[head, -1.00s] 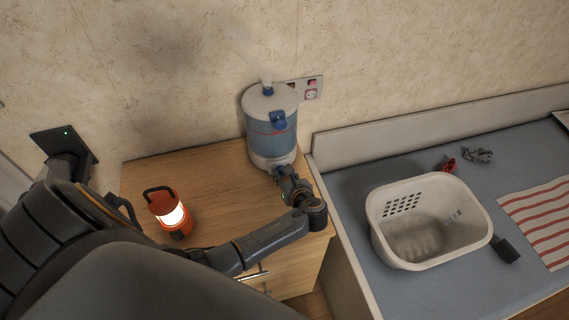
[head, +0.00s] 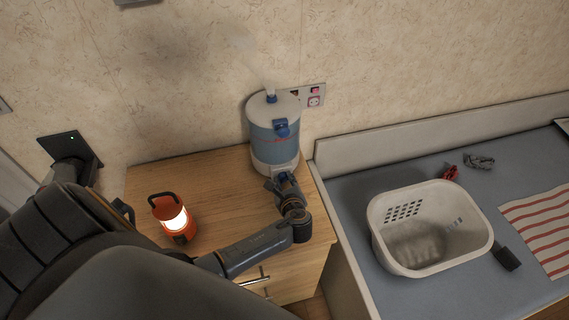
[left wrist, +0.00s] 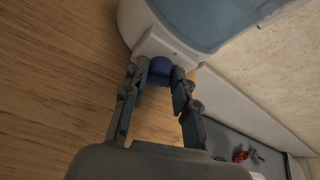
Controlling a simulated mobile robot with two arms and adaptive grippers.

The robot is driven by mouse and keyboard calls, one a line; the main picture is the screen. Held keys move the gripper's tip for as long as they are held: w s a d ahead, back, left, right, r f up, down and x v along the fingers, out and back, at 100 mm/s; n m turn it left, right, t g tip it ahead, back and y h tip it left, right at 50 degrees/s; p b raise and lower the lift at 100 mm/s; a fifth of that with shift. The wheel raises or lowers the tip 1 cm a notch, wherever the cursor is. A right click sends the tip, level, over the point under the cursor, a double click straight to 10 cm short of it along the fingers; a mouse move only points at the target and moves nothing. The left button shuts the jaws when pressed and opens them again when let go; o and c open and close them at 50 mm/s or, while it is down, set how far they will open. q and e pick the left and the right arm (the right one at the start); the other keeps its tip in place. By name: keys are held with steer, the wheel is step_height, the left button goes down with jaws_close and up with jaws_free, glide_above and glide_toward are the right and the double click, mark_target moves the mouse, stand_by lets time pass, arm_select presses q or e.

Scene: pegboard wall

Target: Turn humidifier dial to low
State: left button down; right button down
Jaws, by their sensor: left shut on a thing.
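The humidifier (head: 274,140) stands on the wooden cabinet, white with a blue-tinted tank, and mist rises from its top nozzle. Its lower body also shows in the left wrist view (left wrist: 147,40). A blue dial (left wrist: 161,67) sits on the front of its base. My left gripper (left wrist: 162,76) is shut on the dial, one finger on each side of it. In the head view the left gripper (head: 284,180) is at the humidifier's base. The dial's marks and setting cannot be read. My right gripper is not in view.
An orange lantern (head: 172,219) glows on the cabinet top (head: 222,195), left of my left arm. A white basket (head: 384,240) stands on the blue surface at right, near a striped cloth (head: 540,222). A wall socket (head: 314,98) is behind the humidifier.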

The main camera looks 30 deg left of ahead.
arm_select(q)
steer(key=c, duration=1.1)
jaws_free()
steer(key=shift+o, duration=0.2)
steer(key=shift+d, duration=0.1)
steer(key=v, duration=1.2)
